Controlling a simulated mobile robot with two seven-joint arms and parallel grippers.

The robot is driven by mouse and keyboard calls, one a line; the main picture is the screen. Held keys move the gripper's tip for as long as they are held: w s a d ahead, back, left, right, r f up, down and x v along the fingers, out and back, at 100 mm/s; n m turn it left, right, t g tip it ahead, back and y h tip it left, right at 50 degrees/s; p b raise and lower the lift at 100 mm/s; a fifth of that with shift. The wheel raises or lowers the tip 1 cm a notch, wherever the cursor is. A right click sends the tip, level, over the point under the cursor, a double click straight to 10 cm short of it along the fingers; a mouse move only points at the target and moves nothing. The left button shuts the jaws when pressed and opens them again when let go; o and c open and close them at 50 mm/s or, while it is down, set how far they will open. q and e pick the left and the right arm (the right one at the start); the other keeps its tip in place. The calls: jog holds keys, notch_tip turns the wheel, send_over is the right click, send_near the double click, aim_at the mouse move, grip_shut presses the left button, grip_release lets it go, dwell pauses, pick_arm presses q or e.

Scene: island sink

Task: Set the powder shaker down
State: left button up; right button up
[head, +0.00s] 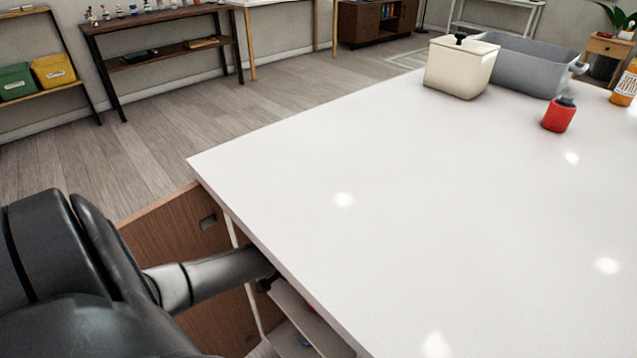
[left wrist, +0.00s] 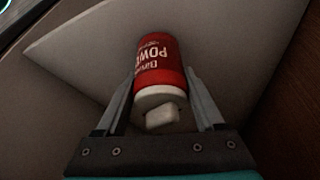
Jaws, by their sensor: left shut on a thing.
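The powder shaker (left wrist: 158,62) is a red canister with white lettering and a white cap end facing the left wrist camera. My left gripper (left wrist: 160,80) is shut on it, with a finger on either side. A pale panel or shelf surface (left wrist: 85,45) lies behind the shaker; I cannot tell whether they touch. In the head view my left arm reaches under the counter's near edge, into the open cabinet (head: 305,318). The counter hides the gripper and shaker there. My right gripper is not in view.
The white countertop (head: 400,210) is mostly clear. Toward its far end stand a cream bin (head: 460,70), a grey basin (head: 530,65), a red bottle with a dark cap (head: 559,115) and an orange bottle (head: 625,88). A wooden cabinet panel (head: 180,235) is beside my left arm.

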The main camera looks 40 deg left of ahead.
pick_arm(q)
jog(key=o, duration=1.5)
jog(key=shift+f, duration=0.1)
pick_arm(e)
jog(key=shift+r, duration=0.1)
pick_arm(q)
jog(key=shift+r, duration=0.25)
jog(key=shift+s+a+r+p, duration=0.25)
jog(key=shift+s+r+p, duration=0.2)
jog(key=shift+s+p, duration=0.3)
jog(key=s+a+p, duration=0.2)
jog(key=s+a, duration=0.2)
jog(key=s, duration=0.6)
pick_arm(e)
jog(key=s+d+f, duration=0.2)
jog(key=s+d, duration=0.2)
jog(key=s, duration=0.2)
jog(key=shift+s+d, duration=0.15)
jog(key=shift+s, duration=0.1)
pick_arm(q)
jog(key=shift+s, duration=0.1)
